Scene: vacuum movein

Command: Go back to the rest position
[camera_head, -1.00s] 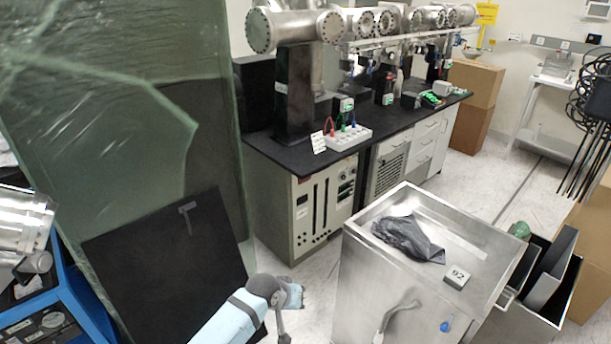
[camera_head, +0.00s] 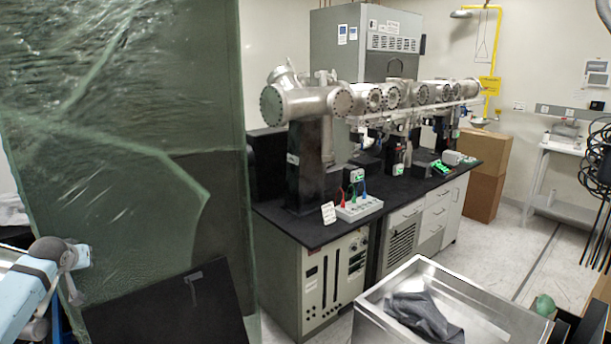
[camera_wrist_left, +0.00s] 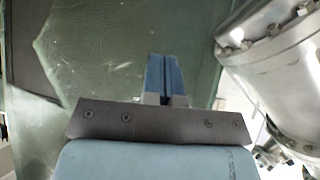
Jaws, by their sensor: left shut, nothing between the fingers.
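My left gripper (camera_wrist_left: 163,78) shows in the left wrist view. In the head view, part of my light-blue arm with a grey joint is at the lower left, in front of the glass panel (camera_head: 90,110). I cannot make out its fingertips there. My right gripper is in neither view.
A steel flanged cylinder (camera_wrist_left: 285,75) is close on the right of the left wrist view. A black-topped bench (camera_head: 290,222) carries vacuum pipes (camera_head: 305,103). A steel cart (camera_head: 385,288) with a dark cloth (camera_head: 425,315) stands at the front. Floor shows at the right.

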